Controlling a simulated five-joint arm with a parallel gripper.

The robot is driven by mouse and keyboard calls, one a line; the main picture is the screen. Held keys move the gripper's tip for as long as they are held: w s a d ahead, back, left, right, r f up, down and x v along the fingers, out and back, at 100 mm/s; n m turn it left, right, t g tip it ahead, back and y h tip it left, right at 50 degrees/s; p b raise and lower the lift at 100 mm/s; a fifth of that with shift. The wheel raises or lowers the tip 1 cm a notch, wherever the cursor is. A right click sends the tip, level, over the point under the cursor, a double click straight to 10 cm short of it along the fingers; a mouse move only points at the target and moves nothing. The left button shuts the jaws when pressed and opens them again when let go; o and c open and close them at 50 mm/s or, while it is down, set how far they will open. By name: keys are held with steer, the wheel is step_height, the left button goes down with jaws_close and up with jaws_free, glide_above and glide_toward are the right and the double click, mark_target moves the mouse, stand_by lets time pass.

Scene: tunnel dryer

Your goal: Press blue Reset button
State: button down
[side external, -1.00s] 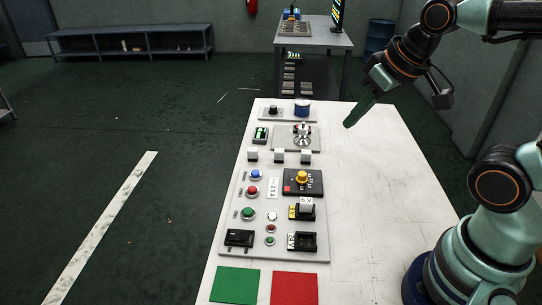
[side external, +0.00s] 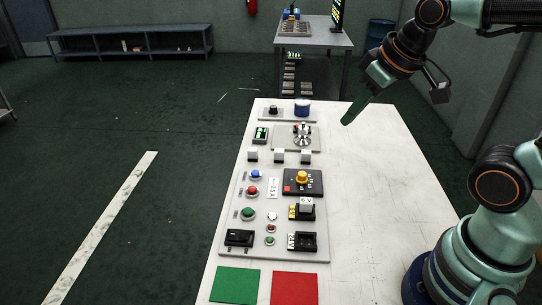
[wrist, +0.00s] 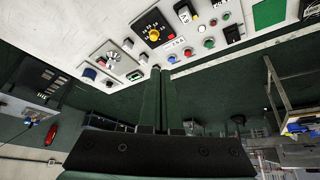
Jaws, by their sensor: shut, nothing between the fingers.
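The blue button (side external: 256,174) sits at the upper left of the grey control panel (side external: 236,220), above a red button (side external: 252,190) and a green button (side external: 248,214). In the wrist view the blue button (wrist: 171,59) shows just right of my fingertips, with nothing covering it. My gripper (side external: 345,122) has green fingers, shut and empty, pointing down and left. It is raised to the right of the panel and clearly apart from the button. The wrist view shows both fingers (wrist: 160,70) pressed together.
A black plate with a yellow knob (side external: 302,177) stands right of the blue button. White blocks (side external: 279,156), a silver lever (side external: 302,136) and a blue cylinder (side external: 302,107) lie toward the far end. Green (side external: 236,285) and red (side external: 295,289) squares lie in front. The table's right half (side external: 375,185) is clear.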

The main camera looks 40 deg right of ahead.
steer(key=w+r+n+g, duration=0.1)
steer(key=w+r+n, duration=0.1)
steer(key=w+n, duration=0.4)
steer(key=n+g, duration=0.4)
steer(key=n, duration=1.6)
glide_above(257, 172)
steer(key=d, duration=0.1)
step_height(257, 172, down, 11)
steer(key=shift+s+r, duration=0.2)
steer(key=shift+s, duration=0.15)
steer(key=shift+f, duration=0.1)
steer(key=f, duration=0.9)
steer(key=a+f, duration=0.1)
steer(key=f, duration=0.3)
steer(key=shift+w+f, duration=0.35)
